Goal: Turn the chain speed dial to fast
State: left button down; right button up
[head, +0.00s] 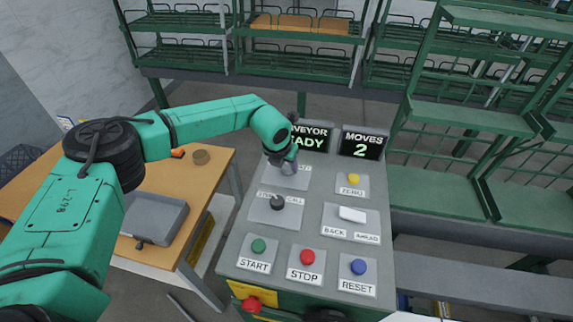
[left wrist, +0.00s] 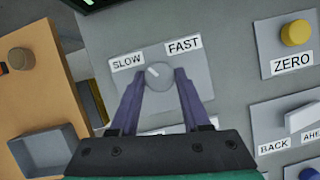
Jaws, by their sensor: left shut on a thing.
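The chain speed dial is a round grey knob (left wrist: 158,76) on a light plate in the left wrist view, with the label SLOW (left wrist: 128,62) at its upper left and FAST (left wrist: 184,46) at its upper right. Its pale pointer mark leans up and to the left, nearer SLOW. My left gripper (left wrist: 159,80) is shut on the knob, one finger on each side. In the head view my left gripper (head: 290,166) is at the dial's plate (head: 287,183) and hides most of the dial. My right gripper is not in view.
ZERO (head: 353,179) and a white BACK/AHEAD switch (head: 352,214) are to the right. The MOVES screen (head: 361,145) reads 2.

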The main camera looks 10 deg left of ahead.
pick_arm(q)
jog(key=shift+w+f+m+b, duration=0.1)
jog(key=shift+m+b, duration=0.4)
jog(key=shift+b, duration=0.1)
jog(key=shift+a+f+m+h+b, duration=0.15)
jog(key=shift+m+h+b, duration=0.45)
jog(key=shift+m+b, duration=0.45)
jog(key=m+g+h+b, duration=0.1)
jog(key=m+b, duration=0.2)
jog(key=m, duration=0.1)
jog(key=shift+w+a+b, duration=0.1)
jog(key=shift+b, duration=0.2)
jog(key=m+g+h+b, duration=0.1)
jog(key=m, duration=0.2)
jog(key=shift+r, duration=0.2)
jog(key=shift+w+r+m+g+h+b, duration=0.15)
jog(key=shift+m+g+b, duration=0.2)
jog(key=shift+m, duration=0.65)
jog(key=shift+f+m+g+h+b, duration=0.2)
jog(key=shift+m+g, duration=0.25)
jog(key=shift+m, duration=0.5)
jog(key=shift+c, duration=1.8)
grip_release()
